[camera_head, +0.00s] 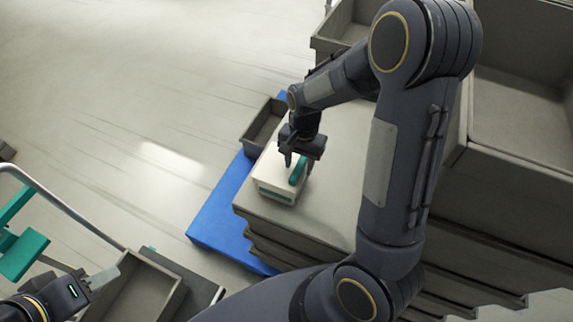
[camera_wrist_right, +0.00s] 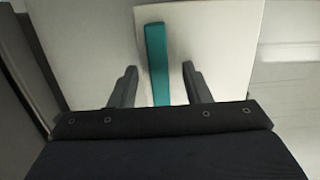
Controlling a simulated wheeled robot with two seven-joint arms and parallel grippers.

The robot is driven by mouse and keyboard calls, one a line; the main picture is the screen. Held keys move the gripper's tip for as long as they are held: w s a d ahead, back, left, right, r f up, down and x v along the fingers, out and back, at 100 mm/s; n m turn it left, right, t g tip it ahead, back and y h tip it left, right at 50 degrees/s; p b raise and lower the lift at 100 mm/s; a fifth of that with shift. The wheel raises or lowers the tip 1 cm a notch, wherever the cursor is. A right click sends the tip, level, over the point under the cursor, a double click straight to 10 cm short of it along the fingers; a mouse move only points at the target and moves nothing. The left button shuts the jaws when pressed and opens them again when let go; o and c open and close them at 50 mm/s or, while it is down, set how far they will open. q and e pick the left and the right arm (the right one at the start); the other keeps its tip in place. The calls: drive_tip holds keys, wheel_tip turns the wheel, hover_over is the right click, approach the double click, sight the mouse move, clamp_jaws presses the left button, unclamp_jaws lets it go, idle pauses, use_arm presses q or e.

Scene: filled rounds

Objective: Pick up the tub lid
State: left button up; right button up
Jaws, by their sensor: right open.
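The tub lid (camera_head: 275,162) is pale with a raised teal handle (camera_head: 298,170). It sits on a white tub with a teal band (camera_head: 277,195), at the near left corner of a grey stack. My right gripper (camera_head: 294,160) is over the lid by the handle. In the right wrist view my right gripper (camera_wrist_right: 160,75) is open, with one finger on each side of the teal handle (camera_wrist_right: 156,50), apart from it. The pale lid (camera_wrist_right: 205,35) spreads beneath. My left gripper (camera_head: 98,279) is at the lower left, away from the lid; its finger opening is unclear.
A small grey bin (camera_head: 262,125) is just behind the tub. Large grey crates (camera_head: 515,190) stand at right. Another grey bin (camera_head: 140,290) and a cart rail (camera_head: 65,205) are lower left.

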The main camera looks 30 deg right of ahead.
drive_tip(key=shift+c, duration=0.2)
clamp_jaws()
drive_tip(key=shift+r, duration=0.2)
